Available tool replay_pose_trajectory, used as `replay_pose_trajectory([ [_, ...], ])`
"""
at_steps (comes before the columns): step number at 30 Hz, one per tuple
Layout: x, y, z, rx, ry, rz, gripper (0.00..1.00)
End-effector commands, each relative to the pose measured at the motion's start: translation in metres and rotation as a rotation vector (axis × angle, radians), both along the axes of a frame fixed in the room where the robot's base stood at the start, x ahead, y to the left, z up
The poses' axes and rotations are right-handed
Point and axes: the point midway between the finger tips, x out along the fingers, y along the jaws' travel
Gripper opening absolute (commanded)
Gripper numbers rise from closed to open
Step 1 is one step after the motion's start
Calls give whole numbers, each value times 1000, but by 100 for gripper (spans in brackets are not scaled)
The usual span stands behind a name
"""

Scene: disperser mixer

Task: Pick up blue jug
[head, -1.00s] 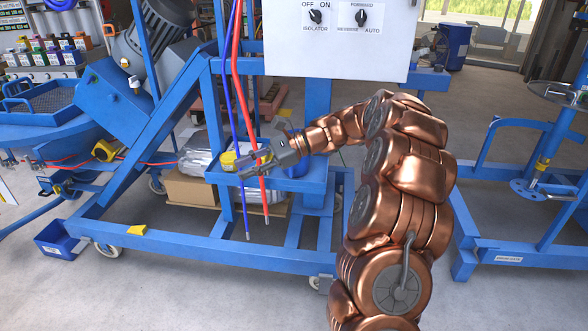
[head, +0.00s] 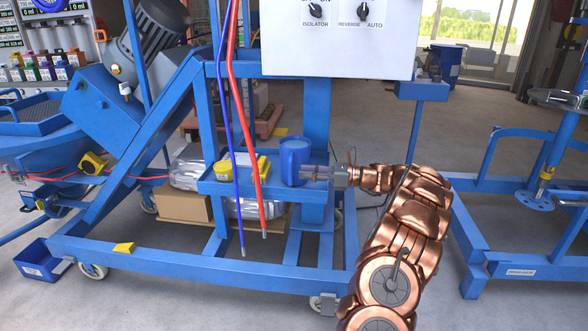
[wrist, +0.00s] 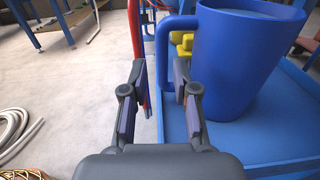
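The blue jug (head: 293,160) stands upright on a blue shelf (head: 222,187) of the machine frame. In the wrist view the jug (wrist: 238,60) fills the upper right, with its handle (wrist: 163,62) on its left side. My gripper (head: 312,173) is at the jug's right side in the head view. I cannot tell whether a finger touches the jug.
A yellow container (head: 221,170) sits on the same shelf, left of the jug. A red hose (head: 237,110) and a blue hose (head: 227,120) hang in front of the shelf. A control box (head: 338,40) is above. Cardboard boxes (head: 182,205) lie below.

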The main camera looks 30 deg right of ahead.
Motion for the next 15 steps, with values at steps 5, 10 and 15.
replay_pose_trajectory([
  [5, 12, 12, -4, -1, -1, 3, 29],
  [10, 30, 29, -4, -3, -2, 5, 29],
  [15, 39, 38, -3, -3, -2, 2, 29],
])
